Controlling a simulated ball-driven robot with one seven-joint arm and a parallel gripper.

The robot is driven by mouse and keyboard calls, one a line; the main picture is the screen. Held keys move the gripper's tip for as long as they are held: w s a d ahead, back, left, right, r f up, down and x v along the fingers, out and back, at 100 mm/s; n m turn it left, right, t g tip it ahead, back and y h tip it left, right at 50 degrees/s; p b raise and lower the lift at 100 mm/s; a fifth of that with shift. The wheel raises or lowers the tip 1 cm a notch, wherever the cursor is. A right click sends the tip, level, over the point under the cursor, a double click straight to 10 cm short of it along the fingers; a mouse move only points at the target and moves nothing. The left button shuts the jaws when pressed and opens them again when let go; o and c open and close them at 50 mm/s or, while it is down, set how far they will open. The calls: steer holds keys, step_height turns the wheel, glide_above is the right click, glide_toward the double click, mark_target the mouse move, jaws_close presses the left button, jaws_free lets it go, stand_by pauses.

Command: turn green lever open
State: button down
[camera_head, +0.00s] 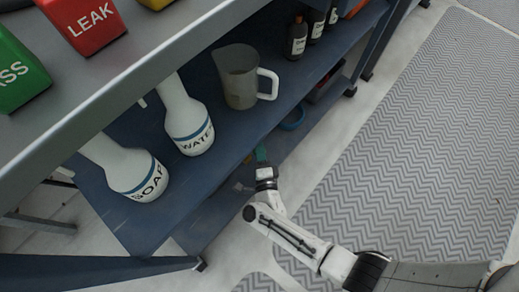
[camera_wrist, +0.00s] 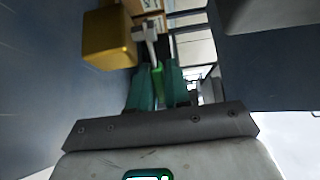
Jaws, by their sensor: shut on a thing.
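The green lever (camera_wrist: 157,82) shows in the wrist view as a narrow bright green strip, with a pale grey fitting (camera_wrist: 147,34) beyond its far end. My gripper (camera_wrist: 158,72) has its two teal fingers on either side of the lever and is shut on it. In the head view my gripper (camera_head: 261,155) reaches in low at the front edge of the blue shelf unit. There the lever cannot be made out. How far the lever is turned cannot be told.
A yellow block (camera_wrist: 109,38) sits just left of the fitting. On the blue shelf (camera_head: 222,128) stand a SOAP bottle (camera_head: 137,178), a WATER bottle (camera_head: 187,125), a grey jug (camera_head: 240,78) and brown bottles (camera_head: 297,39). A zigzag-patterned mat (camera_head: 420,135) lies at right.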

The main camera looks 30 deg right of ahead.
steer(key=shift+a, duration=0.1)
steer(key=m+h, duration=0.1)
steer(key=m+g+h, duration=0.1)
steer(key=s+m+g+h, duration=0.1)
steer(key=shift+a+h, duration=0.3)
steer(key=shift+h, duration=0.1)
steer(key=shift+s+a+m+g+h, duration=0.15)
steer(key=shift+s+m+g+h, duration=0.2)
steer(key=shift+m+g+h, duration=0.65)
steer(key=c, duration=1.2)
jaws_free()
steer(key=shift+o, duration=0.2)
steer(key=v, duration=1)
steer(key=shift+s+a+f, duration=0.15)
steer(key=shift+s+a, duration=0.1)
